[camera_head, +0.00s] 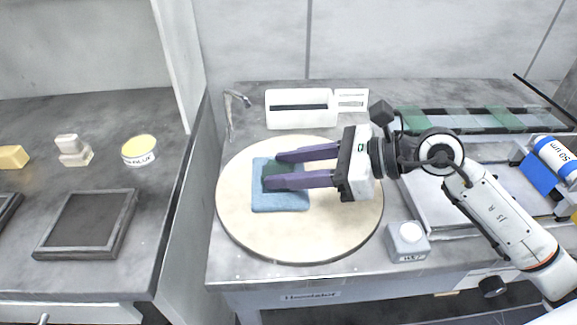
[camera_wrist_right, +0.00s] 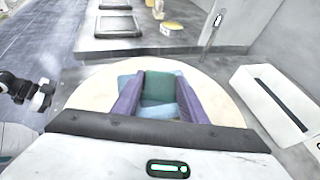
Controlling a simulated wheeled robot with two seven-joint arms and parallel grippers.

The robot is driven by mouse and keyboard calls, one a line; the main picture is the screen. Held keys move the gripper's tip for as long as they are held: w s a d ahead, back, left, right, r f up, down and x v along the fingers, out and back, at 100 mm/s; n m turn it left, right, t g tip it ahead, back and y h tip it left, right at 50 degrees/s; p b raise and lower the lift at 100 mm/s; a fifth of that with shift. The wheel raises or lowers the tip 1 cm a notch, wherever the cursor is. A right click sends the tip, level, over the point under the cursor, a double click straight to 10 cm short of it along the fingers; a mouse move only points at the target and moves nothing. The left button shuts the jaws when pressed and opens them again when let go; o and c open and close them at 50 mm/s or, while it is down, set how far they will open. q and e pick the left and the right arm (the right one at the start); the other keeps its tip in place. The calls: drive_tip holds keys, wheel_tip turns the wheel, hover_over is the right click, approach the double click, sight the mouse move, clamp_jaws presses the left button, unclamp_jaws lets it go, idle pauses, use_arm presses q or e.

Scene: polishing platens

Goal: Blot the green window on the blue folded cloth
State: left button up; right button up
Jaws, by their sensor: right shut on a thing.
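The green window (camera_head: 280,169) is a small dark green square piece over the blue folded cloth (camera_head: 280,203), which lies on the left part of a round cream platen (camera_head: 335,225). My right gripper (camera_head: 272,170) is shut on the window, one long purple finger on each side. In the right wrist view the window (camera_wrist_right: 160,86) sits between the fingers with blue cloth (camera_wrist_right: 153,111) around it. The window looks flat and close to the cloth; I cannot tell whether they touch.
A white box (camera_head: 300,121) and a bent spout (camera_head: 238,98) stand behind the platen. A small labelled block (camera_head: 408,253) sits at its front right. A green-banded strip (camera_head: 450,120) lies at the back right. The left bench holds a yellow-topped tub (camera_head: 139,158) and dark tray (camera_head: 125,215).

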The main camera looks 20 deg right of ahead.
drive_tip(key=shift+s+f, duration=0.1)
drive_tip(key=shift+f, duration=0.1)
drive_tip(key=shift+r+p, duration=2.45)
drive_tip(key=shift+r, duration=1.25)
drive_tip(key=shift+f, duration=0.1)
